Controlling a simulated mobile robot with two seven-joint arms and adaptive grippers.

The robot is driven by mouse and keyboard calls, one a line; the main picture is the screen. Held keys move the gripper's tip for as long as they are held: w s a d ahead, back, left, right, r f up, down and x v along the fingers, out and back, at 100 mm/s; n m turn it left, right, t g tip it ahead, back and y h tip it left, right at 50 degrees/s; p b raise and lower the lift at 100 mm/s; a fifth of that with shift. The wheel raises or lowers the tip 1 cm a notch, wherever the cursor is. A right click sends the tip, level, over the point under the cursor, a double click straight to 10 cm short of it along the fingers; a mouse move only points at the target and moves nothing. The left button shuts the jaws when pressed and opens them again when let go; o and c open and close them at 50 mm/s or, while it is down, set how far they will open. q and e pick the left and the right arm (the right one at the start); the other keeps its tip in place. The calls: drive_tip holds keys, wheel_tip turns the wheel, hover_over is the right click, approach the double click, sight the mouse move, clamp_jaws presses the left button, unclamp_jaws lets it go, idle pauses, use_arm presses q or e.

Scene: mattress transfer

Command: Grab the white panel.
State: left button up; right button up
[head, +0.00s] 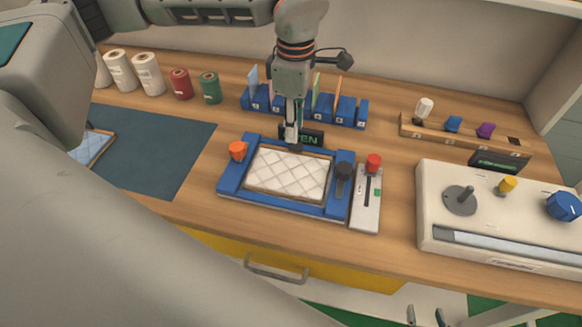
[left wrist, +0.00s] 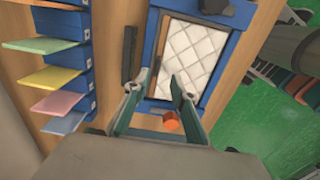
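A white quilted panel (head: 288,174) lies inside a blue frame fixture (head: 228,178) on the wooden bench. The panel also shows in the left wrist view (left wrist: 190,55), inside the same blue frame. My left gripper (head: 293,147) points down over the frame's back edge, behind the panel. In the left wrist view its two fingers (left wrist: 160,88) stand apart with nothing between their tips. Whether the tips touch the frame cannot be told. Two separated fingertips of my right gripper (head: 425,317) show at the bottom edge, far from the panel; the rest is out of view.
An orange knob (head: 237,150) and a black clamp (head: 344,172) sit on the frame. A red-knobbed lever box (head: 367,200) stands beside it. A card rack (head: 262,98) is behind, a white control box (head: 500,215) right, and a dark mat (head: 160,160) left.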

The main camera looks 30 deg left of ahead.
sight(289, 168)
use_arm(q)
drive_tip(key=shift+w+f, duration=0.2)
drive_tip(key=shift+f, duration=1.4)
drive_tip(key=shift+w+f, duration=0.15)
drive_tip(key=shift+f, duration=1.4)
clamp_jaws()
